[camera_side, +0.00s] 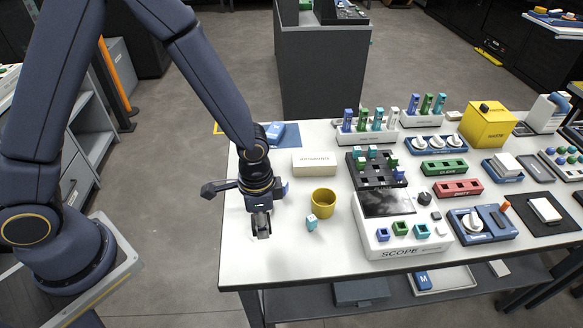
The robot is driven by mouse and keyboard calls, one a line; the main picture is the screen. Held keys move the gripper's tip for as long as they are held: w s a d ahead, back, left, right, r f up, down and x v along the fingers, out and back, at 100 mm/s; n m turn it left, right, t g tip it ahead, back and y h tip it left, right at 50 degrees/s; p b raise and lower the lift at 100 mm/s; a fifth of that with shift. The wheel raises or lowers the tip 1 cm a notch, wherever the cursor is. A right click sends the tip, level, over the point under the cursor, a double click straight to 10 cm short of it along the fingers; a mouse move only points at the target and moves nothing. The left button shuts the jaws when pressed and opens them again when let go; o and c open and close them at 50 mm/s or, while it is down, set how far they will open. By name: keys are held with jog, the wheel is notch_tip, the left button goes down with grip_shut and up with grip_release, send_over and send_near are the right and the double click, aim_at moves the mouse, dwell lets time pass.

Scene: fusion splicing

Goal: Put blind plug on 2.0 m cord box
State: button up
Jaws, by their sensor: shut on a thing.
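My gripper (262,234) points down over the left front part of the white table. It is shut on a small grey thing, mostly hidden between the fingers; I cannot tell whether this is the blind plug. A small teal and white piece (311,222) sits on the table to the right of my gripper, apart from it. A low cream box (314,164) with a printed label lies farther back. The label is too small to read surely, and I cannot pick out a 2.0 m cord box.
A yellow cup (323,204) stands right of my gripper. The SCOPE unit (398,240) and a dark rack (371,172) lie farther right. White holders with coloured plugs (367,131) line the back. A blue item (275,131) lies behind my wrist. The table's left front corner is clear.

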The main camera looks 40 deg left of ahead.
jog(key=shift+s+a+r, duration=0.1)
jog(key=shift+s+r, duration=0.05)
jog(key=shift+r, duration=0.35)
jog(key=shift+r+m, duration=0.3)
jog(key=shift+m, duration=0.2)
jog(key=w+a+r, duration=0.4)
jog(key=w, duration=0.3)
jog(key=w+a+r, duration=0.3)
jog(key=w+a, duration=0.2)
jog(key=w, duration=0.2)
send_over(305, 160)
jog(key=f, duration=0.8)
jog(key=shift+s+a+f, duration=0.1)
jog(key=shift+s+f, duration=0.25)
jog(key=shift+w+f, duration=0.4)
jog(key=shift+f, duration=1.6)
jog(key=shift+f, duration=0.1)
